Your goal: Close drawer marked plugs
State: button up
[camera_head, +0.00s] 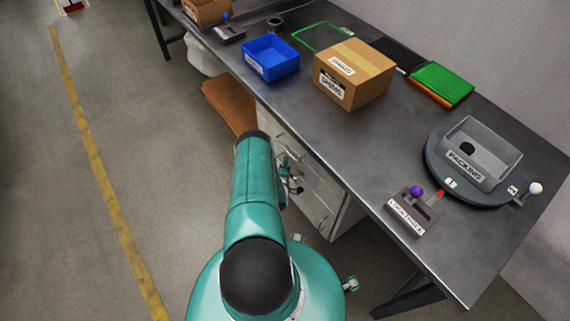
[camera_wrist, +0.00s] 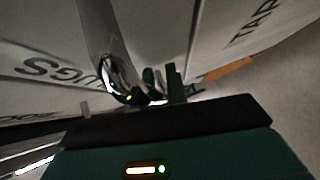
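The drawer marked plugs (camera_wrist: 40,40) shows its pale front at the upper left of the wrist view. A shiny curved metal handle (camera_wrist: 112,62) stands out beside the label. My gripper (camera_wrist: 164,84) has its dark green fingers right at the handle's lower end. Whether they touch or grip it is unclear. In the head view, the white drawer cabinet (camera_head: 325,195) stands under the bench, and my arm hides part of it. How far the drawer stands out cannot be told.
Another pale front (camera_wrist: 235,25) has a label starting "TAP". On the bench (camera_head: 300,125) are a blue bin (camera_head: 270,60), a cardboard box (camera_head: 353,75), a grey packing tray (camera_head: 480,150) on a turntable and a lever box (camera_head: 411,210). Brown cardboard (camera_head: 230,105) is beside the cabinet. Floor at left is clear.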

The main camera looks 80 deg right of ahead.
jog(key=shift+s+d+r, duration=0.15)
jog(key=shift+d+r, duration=0.05)
jog(key=a+r, duration=0.1)
jog(key=a, duration=1.3)
jog(key=shift+s+r, duration=0.25)
jog(key=shift+s, duration=0.1)
